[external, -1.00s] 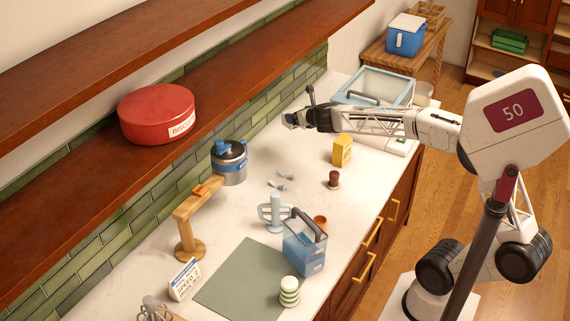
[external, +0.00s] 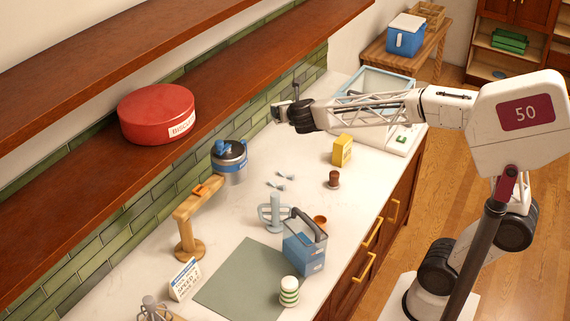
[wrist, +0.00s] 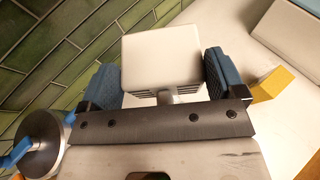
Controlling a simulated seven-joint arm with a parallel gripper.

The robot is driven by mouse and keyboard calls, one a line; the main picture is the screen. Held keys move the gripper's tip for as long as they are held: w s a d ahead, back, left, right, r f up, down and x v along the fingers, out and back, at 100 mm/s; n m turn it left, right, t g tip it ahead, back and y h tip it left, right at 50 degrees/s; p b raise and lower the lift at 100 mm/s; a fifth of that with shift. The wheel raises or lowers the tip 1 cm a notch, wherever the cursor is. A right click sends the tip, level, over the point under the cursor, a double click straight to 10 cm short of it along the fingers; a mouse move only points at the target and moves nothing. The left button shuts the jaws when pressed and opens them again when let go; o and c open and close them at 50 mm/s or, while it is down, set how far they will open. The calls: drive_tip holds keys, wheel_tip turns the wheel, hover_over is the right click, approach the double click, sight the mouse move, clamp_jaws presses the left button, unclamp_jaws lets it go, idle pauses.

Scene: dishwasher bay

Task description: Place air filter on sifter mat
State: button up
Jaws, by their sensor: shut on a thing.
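My gripper (external: 278,113) is high over the far part of the counter, near the tiled wall. In the wrist view its blue-padded fingers (wrist: 165,84) are shut on a white box-shaped thing with slatted sides (wrist: 162,55), which looks like the air filter. In the external view the held thing is small and mostly hidden by the gripper. A flat grey-green mat (external: 232,288), apparently the sifter mat, lies on the near counter, far from my gripper.
A blue box with a dark handle (external: 304,250) and a green-striped jar (external: 289,291) stand at the mat's right edge. A sign (external: 185,280) and wooden stand (external: 187,225) are left of it. A blue-lidded jug (external: 229,165) and yellow box (external: 342,150) stand farther back. The shelf (external: 230,85) overhangs the left.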

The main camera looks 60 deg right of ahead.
drive_tip(key=s+a+r+m+g+h, duration=0.1)
drive_tip(key=s+a+r, duration=0.25)
drive_tip(key=a, duration=0.45)
drive_tip(key=s+a+r+m+g+h, duration=0.1)
drive_tip(key=s+a+r+m+g, duration=0.1)
drive_tip(key=a+r, duration=0.5)
drive_tip(key=s+a+f+n+t, duration=0.1)
drive_tip(key=a+f, duration=0.6)
drive_tip(key=a, duration=0.4)
drive_tip(key=a+f, duration=0.7)
drive_tip(key=a, duration=0.3)
drive_tip(key=s+a+f, duration=0.5)
drive_tip(key=a+f, duration=0.2)
drive_tip(key=a, duration=0.2)
drive_tip(key=s+a+f, duration=0.5)
drive_tip(key=a+f, duration=0.1)
drive_tip(key=a, duration=0.4)
drive_tip(key=shift+f+n+t+y, duration=0.35)
drive_tip(key=shift+n+t+y, duration=0.05)
drive_tip(key=shift+f, duration=0.15)
hover_over(244, 295)
drive_tip(key=shift+f, duration=2.95)
drive_tip(key=shift+f, duration=1.9)
